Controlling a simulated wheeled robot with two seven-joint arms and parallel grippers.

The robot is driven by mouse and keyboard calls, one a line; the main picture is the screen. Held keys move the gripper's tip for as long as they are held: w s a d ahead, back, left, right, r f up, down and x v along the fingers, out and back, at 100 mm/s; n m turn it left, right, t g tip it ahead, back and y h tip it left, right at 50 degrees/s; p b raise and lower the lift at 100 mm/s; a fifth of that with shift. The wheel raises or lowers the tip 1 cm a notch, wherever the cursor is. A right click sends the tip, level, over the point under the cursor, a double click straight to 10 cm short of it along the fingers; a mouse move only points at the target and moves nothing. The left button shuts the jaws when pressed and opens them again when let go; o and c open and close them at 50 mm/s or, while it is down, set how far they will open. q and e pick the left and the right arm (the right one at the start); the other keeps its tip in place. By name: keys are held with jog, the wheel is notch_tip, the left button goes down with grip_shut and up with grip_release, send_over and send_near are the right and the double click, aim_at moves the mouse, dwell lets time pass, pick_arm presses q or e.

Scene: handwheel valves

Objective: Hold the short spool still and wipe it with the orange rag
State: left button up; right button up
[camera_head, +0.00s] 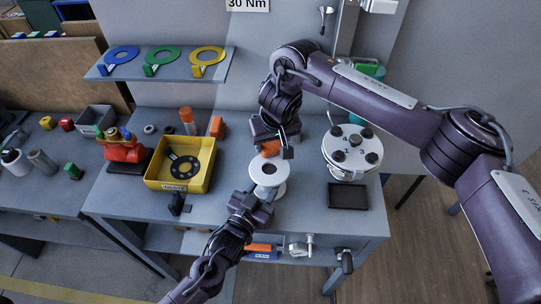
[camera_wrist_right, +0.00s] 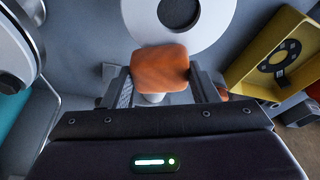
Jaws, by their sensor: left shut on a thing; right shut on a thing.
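The short spool (camera_head: 280,186) is white with round flanges and a dark bore, and stands near the front of the grey bench. Its upper flange also shows in the right wrist view (camera_wrist_right: 218,22). My left gripper (camera_head: 259,194) is shut on the spool from the front. The orange rag (camera_head: 270,148) is a small pad just behind the spool; it also shows in the right wrist view (camera_wrist_right: 160,68). My right gripper (camera_head: 273,145) is shut on the rag, with a finger on each side. The rag overlaps the flange edge in the wrist view; I cannot tell whether they touch.
A yellow bin (camera_head: 207,181) with a dark ring stands left of the spool. A white numbered disc fixture (camera_head: 336,143) and a black tray (camera_head: 348,196) are to the right. A red holder (camera_head: 122,152) stands further left. A shelf (camera_head: 178,71) carries blue, green and yellow handwheels.

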jog(key=shift+r, duration=3.55)
pick_arm(q)
jog(key=o, duration=1.4)
jog(key=shift+c, duration=0.2)
